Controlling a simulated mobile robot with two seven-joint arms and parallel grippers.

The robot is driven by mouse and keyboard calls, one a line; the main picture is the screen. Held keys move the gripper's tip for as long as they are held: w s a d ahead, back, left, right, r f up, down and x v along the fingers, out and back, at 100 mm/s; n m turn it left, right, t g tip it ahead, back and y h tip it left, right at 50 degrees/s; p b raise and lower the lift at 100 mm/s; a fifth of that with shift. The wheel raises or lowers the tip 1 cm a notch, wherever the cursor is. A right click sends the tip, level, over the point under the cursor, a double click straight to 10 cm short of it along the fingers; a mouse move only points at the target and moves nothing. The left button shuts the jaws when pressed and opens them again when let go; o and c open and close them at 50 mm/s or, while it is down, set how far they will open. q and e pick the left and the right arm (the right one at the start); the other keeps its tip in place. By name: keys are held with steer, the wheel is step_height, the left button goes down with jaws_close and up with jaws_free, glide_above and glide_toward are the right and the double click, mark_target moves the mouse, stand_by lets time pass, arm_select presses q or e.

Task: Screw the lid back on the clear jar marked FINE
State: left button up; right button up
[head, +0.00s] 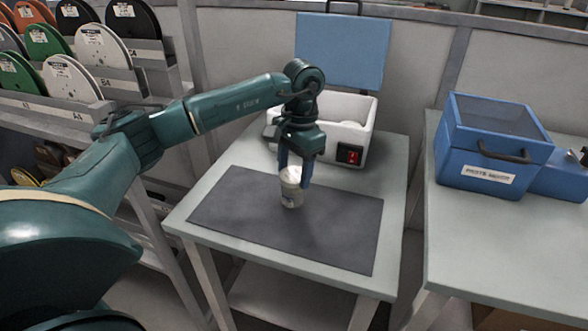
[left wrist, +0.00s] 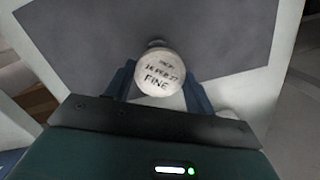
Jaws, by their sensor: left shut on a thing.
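The small clear jar (head: 291,199) stands upright on the dark grey mat (head: 240,215), with a pale round lid (head: 290,173) at its top. In the left wrist view the lid (left wrist: 160,76) faces the camera and bears handwriting that includes FINE. My left gripper (head: 294,179) points down over the jar, its blue fingers on either side of the lid and shut on it. The fingers also flank the lid in the left wrist view. How the lid sits on the jar's thread is hidden. My right gripper is not in view.
A white open-topped device (head: 335,128) with a red switch and a raised blue cover (head: 340,50) stands behind the jar. A blue box (head: 490,145) sits on the right-hand table. Shelves of spools (head: 75,65) are at left. The mat around the jar is clear.

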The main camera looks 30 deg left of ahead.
arm_select(q)
steer(key=o, duration=1.1)
steer(key=shift+c, duration=1.2)
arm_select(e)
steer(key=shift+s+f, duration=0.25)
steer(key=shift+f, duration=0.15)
arm_select(q)
steer(key=shift+r+p, duration=0.9)
steer(key=shift+r, duration=0.35)
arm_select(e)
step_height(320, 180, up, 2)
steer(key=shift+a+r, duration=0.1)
